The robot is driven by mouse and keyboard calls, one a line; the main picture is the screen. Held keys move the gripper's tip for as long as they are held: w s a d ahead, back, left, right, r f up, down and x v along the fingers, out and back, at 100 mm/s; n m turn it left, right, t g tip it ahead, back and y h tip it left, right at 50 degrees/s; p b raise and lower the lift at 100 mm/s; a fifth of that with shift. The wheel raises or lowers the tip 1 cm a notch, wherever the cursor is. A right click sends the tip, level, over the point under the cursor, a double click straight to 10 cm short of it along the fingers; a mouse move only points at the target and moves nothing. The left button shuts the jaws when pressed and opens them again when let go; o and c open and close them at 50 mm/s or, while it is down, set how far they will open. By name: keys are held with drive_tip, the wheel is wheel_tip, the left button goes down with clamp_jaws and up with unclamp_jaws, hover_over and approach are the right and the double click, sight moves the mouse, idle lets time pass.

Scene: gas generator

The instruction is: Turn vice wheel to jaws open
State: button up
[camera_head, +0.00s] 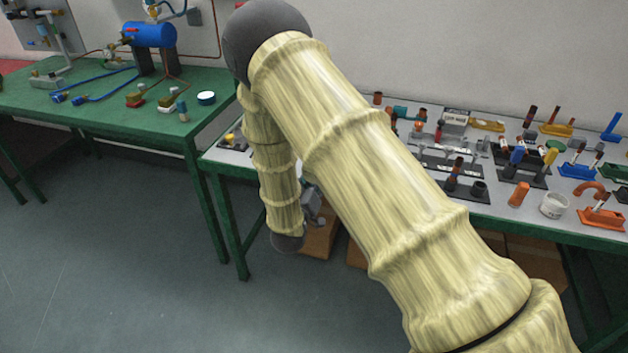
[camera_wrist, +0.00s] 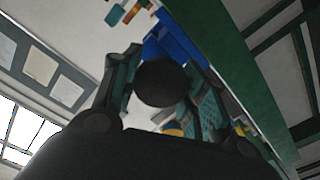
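In the wrist view, my gripper (camera_wrist: 170,62) has its two dark fingers spread apart, with nothing seen clamped between them. A dark round part (camera_wrist: 161,83), which looks like the vice wheel seen end-on, shows between the fingers. I cannot tell whether they touch it. A blue body (camera_wrist: 178,38), likely the vice, shows behind it beside a green table edge (camera_wrist: 225,45). The jaws cannot be made out. In the head view my arm hides the vice and most of my gripper; only a small grey-blue part shows beside my wrist, near the table's front edge.
In the head view, the right-hand table (camera_head: 512,200) holds several coloured fittings and stands. A green table (camera_head: 105,112) at left carries a blue tank (camera_head: 150,34) and hoses. Brown boxes (camera_head: 318,240) lie under the right-hand table. The floor at front left is clear.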

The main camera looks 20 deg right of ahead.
drive_tip(key=o, duration=0.5)
drive_tip(key=shift+s+a, duration=0.1)
drive_tip(key=v, duration=1.1)
drive_tip(key=shift+s+a, duration=0.25)
